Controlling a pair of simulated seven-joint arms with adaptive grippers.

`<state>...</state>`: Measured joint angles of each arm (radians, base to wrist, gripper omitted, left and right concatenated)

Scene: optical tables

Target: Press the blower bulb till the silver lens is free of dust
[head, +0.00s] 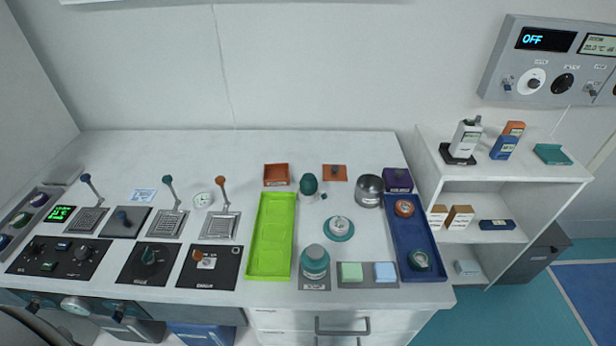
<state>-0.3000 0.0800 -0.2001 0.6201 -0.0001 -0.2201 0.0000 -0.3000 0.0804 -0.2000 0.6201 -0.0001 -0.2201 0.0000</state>
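The blower bulb looks to be the dark green rounded bulb (309,184) standing upright near the back middle of the table, with a small green tip at its right side. A small silver round piece (338,223), which may be the silver lens, sits on a teal round base (338,236) in front and to the right of the bulb. It is too small to tell whether dust lies on it. Neither of my grippers shows in the head view.
A lime green tray (252,262) lies left of the bulb. A blue tray (420,240) with round pieces lies at right. A grey metal cup (369,186) and a teal-lidded jar (314,259) stand near the lens. Levers and control panels (146,264) fill the left side.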

